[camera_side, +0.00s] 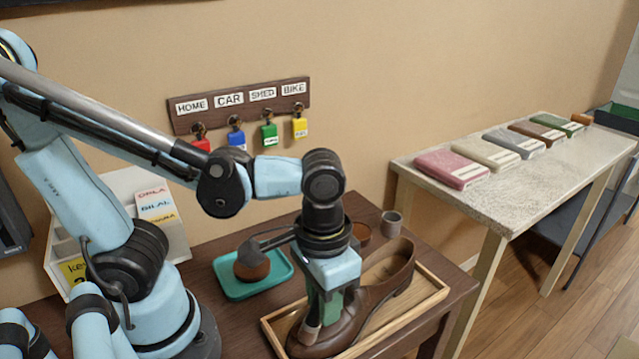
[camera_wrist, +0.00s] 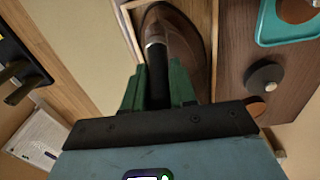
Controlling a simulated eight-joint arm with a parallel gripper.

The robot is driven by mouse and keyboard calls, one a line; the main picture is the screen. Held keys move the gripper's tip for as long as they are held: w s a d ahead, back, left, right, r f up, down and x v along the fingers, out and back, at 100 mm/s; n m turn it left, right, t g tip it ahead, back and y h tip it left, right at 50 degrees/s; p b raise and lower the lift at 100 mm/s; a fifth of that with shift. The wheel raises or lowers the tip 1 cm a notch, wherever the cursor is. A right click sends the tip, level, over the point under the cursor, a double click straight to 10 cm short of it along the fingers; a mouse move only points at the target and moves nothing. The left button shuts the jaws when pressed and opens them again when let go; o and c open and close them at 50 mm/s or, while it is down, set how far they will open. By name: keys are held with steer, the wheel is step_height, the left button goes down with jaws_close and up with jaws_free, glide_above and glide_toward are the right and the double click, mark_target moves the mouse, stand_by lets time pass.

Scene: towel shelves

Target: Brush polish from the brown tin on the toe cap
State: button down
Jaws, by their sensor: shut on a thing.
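A brown leather shoe (camera_side: 385,280) lies in a shallow wooden tray (camera_side: 425,300), toe toward the front left. My gripper (camera_side: 322,308) is shut on a dark-handled brush, upright over the toe cap. In the wrist view the brush (camera_wrist: 157,65) sits between my green fingers (camera_wrist: 160,88), its pale metal band over the shoe (camera_wrist: 190,25). The bristle end is hard to see, so I cannot tell whether it touches the leather. A rounded brown thing (camera_side: 252,266), perhaps the brown tin, is on the teal tray (camera_side: 226,283); it shows partly in the wrist view (camera_wrist: 296,9).
A brown round tin or dish (camera_side: 361,233) and a grey cup (camera_side: 391,224) stand behind the shoe. The wrist view shows a dark disc (camera_wrist: 265,78) beside it. Labelled key hooks (camera_side: 240,103) hang on the wall. A side table (camera_side: 490,200) holds folded towels.

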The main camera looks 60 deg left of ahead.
steer(key=shift+s+a, duration=0.2)
steer(key=shift+a, duration=1.05)
steer(key=shift+w+d+f, duration=0.1)
steer(key=shift+w+d, duration=0.05)
steer(key=shift+d, duration=0.6)
steer(key=shift+w+d+f, duration=0.1)
steer(key=shift+d, duration=0.6)
steer(key=shift+r, duration=0.1)
steer(key=shift+a+r, duration=0.1)
steer(key=shift+r, duration=2.9)
steer(key=shift+r, duration=1.5)
steer(key=shift+w, duration=0.1)
